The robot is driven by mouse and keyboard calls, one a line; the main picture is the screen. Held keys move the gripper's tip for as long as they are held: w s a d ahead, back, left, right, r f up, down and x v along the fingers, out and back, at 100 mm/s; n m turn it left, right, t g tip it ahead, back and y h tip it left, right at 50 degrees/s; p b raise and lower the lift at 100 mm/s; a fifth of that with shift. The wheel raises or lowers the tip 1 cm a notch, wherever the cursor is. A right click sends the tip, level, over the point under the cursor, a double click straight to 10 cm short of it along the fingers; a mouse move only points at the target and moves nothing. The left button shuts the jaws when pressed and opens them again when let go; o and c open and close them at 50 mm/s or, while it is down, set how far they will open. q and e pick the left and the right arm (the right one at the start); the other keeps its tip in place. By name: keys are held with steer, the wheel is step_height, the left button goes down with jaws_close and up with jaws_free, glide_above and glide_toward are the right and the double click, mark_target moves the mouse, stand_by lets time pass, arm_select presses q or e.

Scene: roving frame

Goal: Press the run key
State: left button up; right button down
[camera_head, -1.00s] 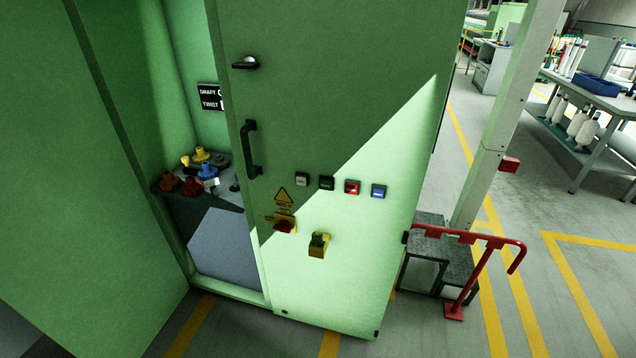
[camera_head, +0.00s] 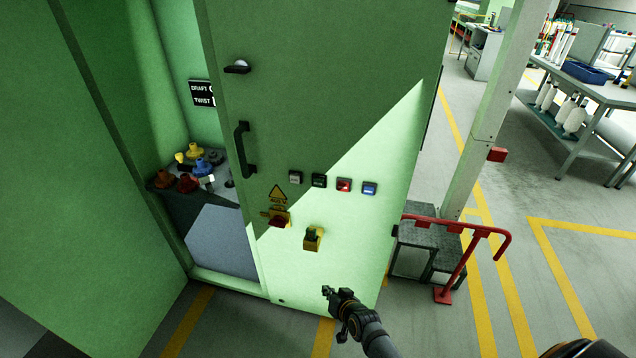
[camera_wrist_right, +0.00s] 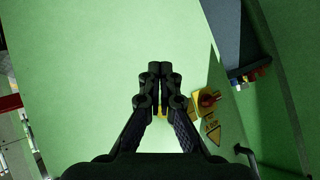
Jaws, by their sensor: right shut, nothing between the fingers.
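A row of small square keys sits on the green cabinet door in the head view: a pale grey key (camera_head: 295,177), a dark key (camera_head: 319,180), a red key (camera_head: 343,185) and a blue key (camera_head: 369,188). Their lettering is too small to read, so I cannot tell which is the run key. My right gripper (camera_head: 327,291) is shut and empty, below the keys and apart from them. In the right wrist view the shut fingers (camera_wrist_right: 160,68) are before the green door, and no keys show there. My left gripper is not in view.
Below the keys are a red knob on a yellow plate (camera_head: 278,219) and a yellow switch (camera_head: 312,238). A black door handle (camera_head: 245,150) is left of the keys. A red rail (camera_head: 460,226) and dark steps (camera_head: 428,245) stand right of the cabinet.

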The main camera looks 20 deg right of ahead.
arm_select(q)
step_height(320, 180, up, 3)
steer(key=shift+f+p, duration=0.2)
steer(key=shift+p, duration=0.9)
arm_select(e)
steer(key=w+a+r+t+y, duration=0.1)
steer(key=w+r+t, duration=0.1)
steer(key=r, duration=1.2)
steer(key=w+a+r+m+t+y, duration=0.1)
steer(key=w+r, duration=0.4)
steer(key=r, duration=0.9)
steer(key=shift+w+a+r+t, duration=0.3)
steer(key=shift+a+t, duration=0.2)
steer(key=shift+t, duration=0.6)
